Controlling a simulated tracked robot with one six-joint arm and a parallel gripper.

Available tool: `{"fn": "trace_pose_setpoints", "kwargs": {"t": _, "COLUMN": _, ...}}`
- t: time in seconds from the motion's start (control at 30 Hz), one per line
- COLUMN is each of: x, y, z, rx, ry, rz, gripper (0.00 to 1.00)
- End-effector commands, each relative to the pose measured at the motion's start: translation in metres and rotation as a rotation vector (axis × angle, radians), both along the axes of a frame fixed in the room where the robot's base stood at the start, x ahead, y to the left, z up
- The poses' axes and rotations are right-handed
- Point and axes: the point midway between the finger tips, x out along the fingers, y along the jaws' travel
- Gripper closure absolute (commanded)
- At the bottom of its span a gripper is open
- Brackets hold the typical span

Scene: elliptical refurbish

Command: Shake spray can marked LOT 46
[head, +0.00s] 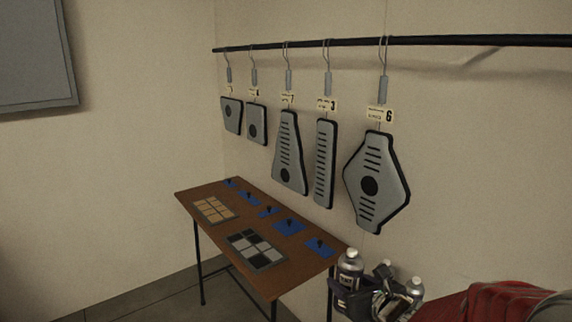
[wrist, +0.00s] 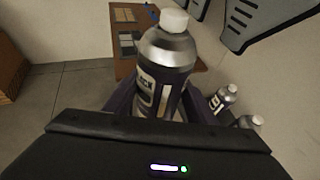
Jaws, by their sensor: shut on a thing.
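A spray can (wrist: 166,65) with a white cap, silver shoulder and dark label stands between my gripper's jaws in the wrist view. The label shows only part of its large lettering, and I cannot read a lot number. My gripper (wrist: 155,100) is shut on this can. In the head view the held can (head: 350,268) is at the lower right, upright, with my gripper (head: 356,298) around its lower part. Two more similar cans stand to the right of it in the wrist view, one nearer the held can (wrist: 224,98) and one farther right (wrist: 250,122).
A brown table (head: 222,232) with blue pads, a tan grid and a dark grid (head: 256,250) stands by the wall. Several grey panels with numbered tags, one marked 6 (head: 384,205), hang from a black rail (head: 450,41). A red object (head: 500,303) is at the lower right.

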Motion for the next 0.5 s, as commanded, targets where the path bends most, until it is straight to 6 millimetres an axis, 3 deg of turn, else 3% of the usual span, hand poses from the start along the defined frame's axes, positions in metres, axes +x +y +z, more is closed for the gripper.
{"fn": "trace_pose_setpoints", "kwargs": {"t": 0.3, "x": 0.000, "y": 0.000, "z": -0.047, "rx": 0.002, "ry": 0.004, "rz": 0.000, "gripper": 1.00}}
{"fn": "trace_pose_setpoints", "kwargs": {"t": 0.5, "x": 0.000, "y": 0.000, "z": -0.063, "rx": 0.001, "ry": 0.000, "rz": -0.001, "gripper": 1.00}}
